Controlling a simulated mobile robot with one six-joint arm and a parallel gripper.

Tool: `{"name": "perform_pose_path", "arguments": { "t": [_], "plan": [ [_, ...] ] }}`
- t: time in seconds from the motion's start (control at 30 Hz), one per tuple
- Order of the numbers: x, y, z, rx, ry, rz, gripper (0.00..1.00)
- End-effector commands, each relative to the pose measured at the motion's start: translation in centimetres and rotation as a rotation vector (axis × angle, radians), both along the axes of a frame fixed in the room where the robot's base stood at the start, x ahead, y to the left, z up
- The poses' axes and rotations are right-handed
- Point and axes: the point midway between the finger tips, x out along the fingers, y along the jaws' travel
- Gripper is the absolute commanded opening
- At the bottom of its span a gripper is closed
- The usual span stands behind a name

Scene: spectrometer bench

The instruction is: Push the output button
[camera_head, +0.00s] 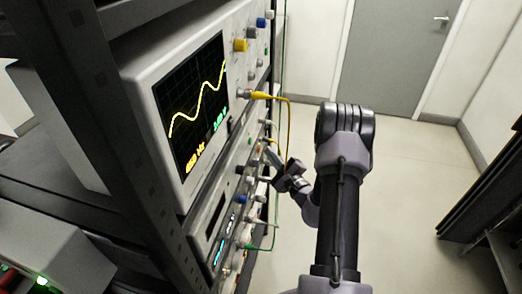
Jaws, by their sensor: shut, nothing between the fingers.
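My gripper (272,168) is shut and empty, at the end of my dark arm. Its tip is close to the front panel of the lower instrument (212,219), near its upper right part. I cannot tell whether the tip touches the panel. This instrument has a dark display with cyan digits, several small knobs and cable sockets. The output button cannot be told apart from the other small controls, and part of the panel is hidden behind the gripper.
An oscilloscope (150,85) with a yellow wave sits above in the dark rack (88,95). A yellow cable (288,112) and a green cable (262,249) hang in front of the panels. Open floor (415,190) lies to the right, before a grey door (395,55).

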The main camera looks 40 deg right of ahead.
Motion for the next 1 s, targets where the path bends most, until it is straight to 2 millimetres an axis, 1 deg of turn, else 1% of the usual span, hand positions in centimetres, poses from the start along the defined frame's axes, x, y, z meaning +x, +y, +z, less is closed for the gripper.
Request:
{"name": "perform_pose_path", "arguments": {
  "t": [0.47,0.73,1.0],
  "plan": [
    [0.00,0.00,0.00,0.000,0.000,0.000,0.00],
    [0.68,0.59,-0.03,0.000,-0.001,0.001,0.00],
    [0.70,0.60,0.01,0.000,0.000,0.000,0.00]
  ]
}}
